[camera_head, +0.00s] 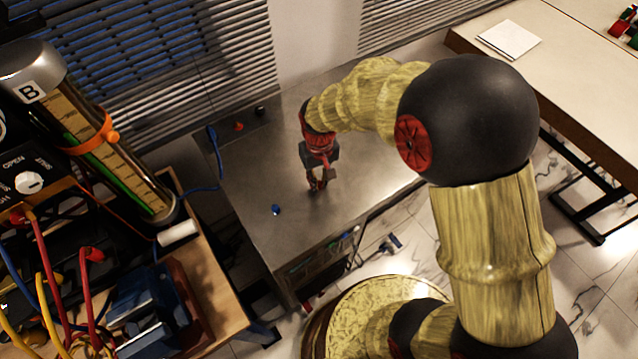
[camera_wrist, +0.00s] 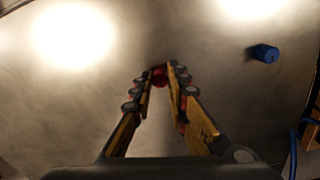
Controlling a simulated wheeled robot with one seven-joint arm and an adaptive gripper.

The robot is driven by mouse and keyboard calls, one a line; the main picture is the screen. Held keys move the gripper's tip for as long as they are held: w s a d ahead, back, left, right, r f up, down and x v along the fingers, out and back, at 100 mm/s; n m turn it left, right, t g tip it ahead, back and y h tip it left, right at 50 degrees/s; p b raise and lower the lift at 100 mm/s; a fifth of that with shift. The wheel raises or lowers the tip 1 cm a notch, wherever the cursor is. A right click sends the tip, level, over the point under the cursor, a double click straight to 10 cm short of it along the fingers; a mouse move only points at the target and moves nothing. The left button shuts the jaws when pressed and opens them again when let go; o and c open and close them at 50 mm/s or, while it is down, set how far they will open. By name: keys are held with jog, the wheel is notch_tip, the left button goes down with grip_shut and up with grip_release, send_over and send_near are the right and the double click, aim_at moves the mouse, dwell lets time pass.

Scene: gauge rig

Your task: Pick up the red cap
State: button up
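A small red cap (camera_wrist: 160,77) shows between my fingertips in the wrist view, partly hidden by them. My gripper (camera_wrist: 162,70) has its two fingers converging close on either side of the cap and looks shut on it. In the head view my gripper (camera_head: 318,184) points down over the metal table (camera_head: 260,180). The cap cannot be made out clearly there among the red parts of the gripper. Whether the cap touches the table cannot be told.
A blue cap (camera_head: 275,210) lies on the table left of my gripper; it also shows in the wrist view (camera_wrist: 264,53). A small red piece (camera_head: 239,126) and a black piece (camera_head: 260,110) sit at the table's back. A wooden bench with a gauge rig (camera_head: 100,150) stands left.

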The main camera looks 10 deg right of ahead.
jog(key=shift+c, duration=1)
jog(key=shift+r, duration=0.1)
